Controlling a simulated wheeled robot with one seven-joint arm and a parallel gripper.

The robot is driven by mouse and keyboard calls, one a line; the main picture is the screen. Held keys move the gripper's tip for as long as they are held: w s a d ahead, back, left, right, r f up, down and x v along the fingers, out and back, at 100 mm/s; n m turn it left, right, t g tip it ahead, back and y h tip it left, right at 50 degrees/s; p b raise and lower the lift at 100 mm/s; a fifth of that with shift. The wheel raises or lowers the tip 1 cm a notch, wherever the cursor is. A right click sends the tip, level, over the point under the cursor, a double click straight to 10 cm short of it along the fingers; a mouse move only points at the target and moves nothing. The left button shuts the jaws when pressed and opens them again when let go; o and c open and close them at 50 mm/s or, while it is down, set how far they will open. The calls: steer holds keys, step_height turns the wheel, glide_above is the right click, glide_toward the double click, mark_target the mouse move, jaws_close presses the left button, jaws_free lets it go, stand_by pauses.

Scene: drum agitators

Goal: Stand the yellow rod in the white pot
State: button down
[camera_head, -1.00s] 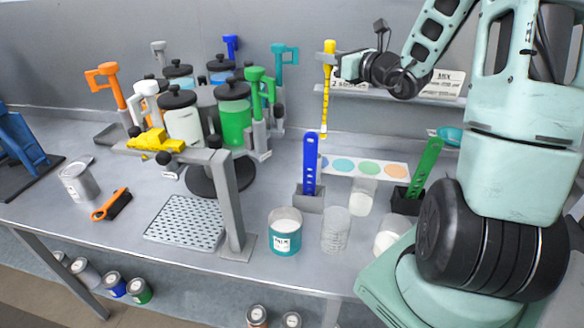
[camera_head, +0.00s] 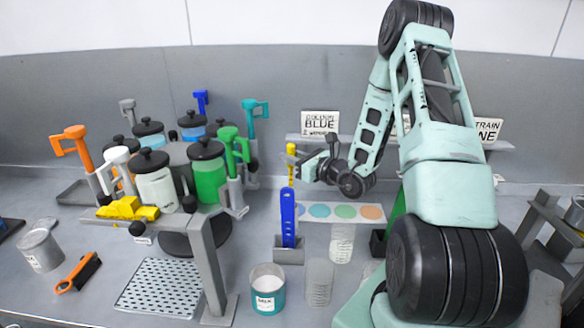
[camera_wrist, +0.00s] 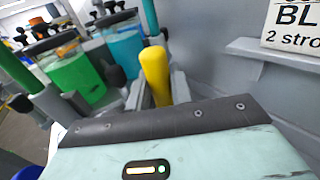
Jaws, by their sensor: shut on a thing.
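The yellow rod (camera_head: 291,152) is upright in my gripper (camera_head: 296,169), just left of the arm's end. Its lower part is hidden behind the blue paddle. A black-lidded jar with white contents (camera_head: 155,185) stands on the carousel at left. I cannot tell which is the white pot.
The blue paddle (camera_head: 288,217) stands in a grey holder between the rod and the front pot. Clear cups (camera_head: 319,283) stand right of that pot. A grey stand (camera_head: 208,265) with a yellow clamp rises at left. A colour-dot card (camera_head: 343,211) lies behind.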

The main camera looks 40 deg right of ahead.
mark_target(292, 167)
steer(key=shift+f+p, duration=0.45)
steer(key=shift+f, duration=1.65)
steer(key=shift+f, duration=0.15)
steer(key=c, duration=1.2)
jaws_free()
steer(key=shift+c, duration=0.2)
steer(key=shift+r, duration=0.25)
steer(key=s+d+b, duration=0.1)
steer(key=s+b, duration=0.4)
steer(key=s, duration=0.7)
steer(key=shift+b, duration=0.4)
